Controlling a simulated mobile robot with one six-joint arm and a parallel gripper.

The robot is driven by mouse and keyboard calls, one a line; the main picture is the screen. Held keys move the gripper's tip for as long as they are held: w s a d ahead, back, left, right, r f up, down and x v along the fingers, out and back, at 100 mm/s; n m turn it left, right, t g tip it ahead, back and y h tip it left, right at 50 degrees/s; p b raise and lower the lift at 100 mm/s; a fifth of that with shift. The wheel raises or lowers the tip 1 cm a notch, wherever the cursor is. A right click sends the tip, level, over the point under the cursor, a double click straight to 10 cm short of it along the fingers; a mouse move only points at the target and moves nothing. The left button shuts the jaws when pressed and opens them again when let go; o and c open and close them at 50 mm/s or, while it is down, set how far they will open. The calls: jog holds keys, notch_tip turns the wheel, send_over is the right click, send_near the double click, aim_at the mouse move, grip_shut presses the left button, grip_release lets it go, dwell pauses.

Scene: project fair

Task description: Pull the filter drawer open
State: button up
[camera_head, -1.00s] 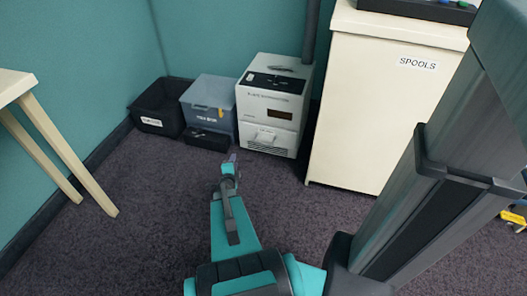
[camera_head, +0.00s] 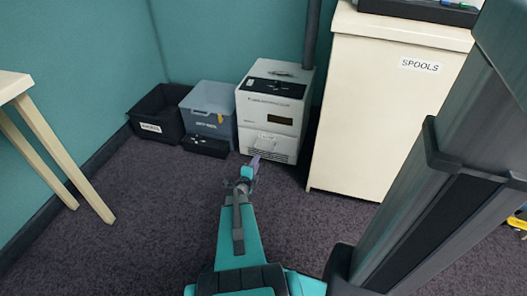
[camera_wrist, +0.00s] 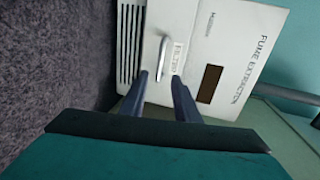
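The white fume extraction unit (camera_head: 273,93) stands on the carpet against the back wall in the head view. Its filter drawer (camera_head: 270,144) is low on the front and looks closed. In the wrist view the drawer front (camera_wrist: 176,22) carries a FILTER label and a pale bar handle (camera_wrist: 161,58). My gripper (camera_wrist: 165,82) is open, its two dark fingers pointing at the drawer front. The handle's lower end shows between the fingertips; I cannot tell whether they touch it. In the head view my gripper (camera_head: 250,168) is just in front of the unit.
A black bin (camera_head: 158,113), a blue-grey bin (camera_head: 208,108) and a small dark box (camera_head: 205,146) stand left of the unit. A cream SPOOLS cabinet (camera_head: 375,120) stands close on its right. The carpet (camera_head: 150,220) in front is clear.

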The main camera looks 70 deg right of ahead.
aim_at(263, 150)
jog(key=shift+b+x, duration=1.6)
jog(key=shift+x, duration=4.8)
jog(key=shift+w+a, duration=0.1)
grip_shut()
